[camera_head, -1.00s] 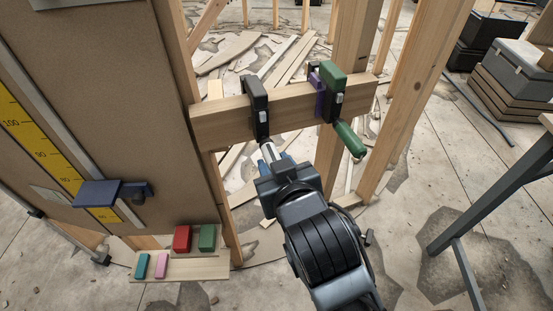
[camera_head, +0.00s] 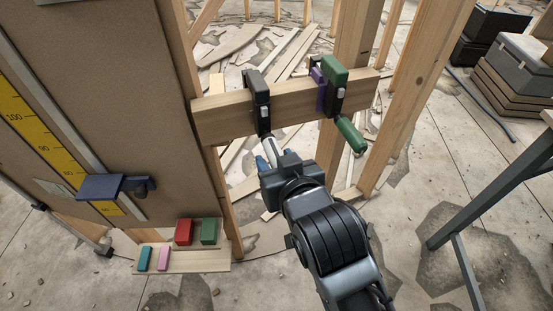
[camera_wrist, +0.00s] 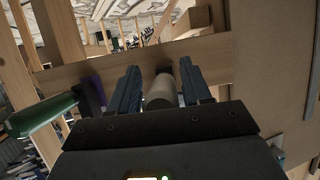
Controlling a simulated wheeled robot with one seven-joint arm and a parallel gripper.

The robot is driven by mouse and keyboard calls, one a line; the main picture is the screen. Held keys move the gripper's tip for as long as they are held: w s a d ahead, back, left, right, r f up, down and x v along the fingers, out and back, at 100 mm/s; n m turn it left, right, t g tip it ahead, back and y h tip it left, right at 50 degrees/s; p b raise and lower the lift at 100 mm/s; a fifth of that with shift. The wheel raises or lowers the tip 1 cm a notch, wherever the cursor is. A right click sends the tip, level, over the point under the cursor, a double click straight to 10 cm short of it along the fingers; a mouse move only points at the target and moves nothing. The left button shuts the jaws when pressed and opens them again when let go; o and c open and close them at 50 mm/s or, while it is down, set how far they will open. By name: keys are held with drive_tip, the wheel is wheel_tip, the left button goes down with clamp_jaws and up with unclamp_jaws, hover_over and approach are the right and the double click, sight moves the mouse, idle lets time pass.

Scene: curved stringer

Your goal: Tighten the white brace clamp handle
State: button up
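The white brace clamp handle (camera_head: 270,149) hangs below the black clamp (camera_head: 261,100) on the left part of the horizontal wooden brace. My gripper (camera_head: 275,158) comes up from below, with one blue finger on each side of the handle. In the wrist view, the pale handle (camera_wrist: 160,92) stands between the two fingers, and narrow gaps seem to show beside it. The gripper looks open around the handle, not clearly pressing on it. The handle's lower end is hidden behind my gripper's body.
A green-handled clamp (camera_head: 333,85) with a purple block sits to the right on the same wooden brace (camera_head: 225,115). A brown panel (camera_head: 120,60) stands at left, with a small shelf (camera_head: 205,263) of coloured blocks below. A steel-legged table (camera_head: 490,195) is at right.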

drive_tip(key=shift+o, duration=0.6)
drive_tip(key=shift+r, duration=0.1)
drive_tip(key=v, duration=0.7)
drive_tip(key=shift+s+r+b, duration=0.15)
drive_tip(key=shift+s+b, duration=0.2)
drive_tip(key=shift+d, duration=0.15)
drive_tip(key=s+d, duration=0.2)
drive_tip(key=s, duration=0.5)
drive_tip(key=shift+d+p, duration=0.3)
drive_tip(key=shift+p, duration=0.1)
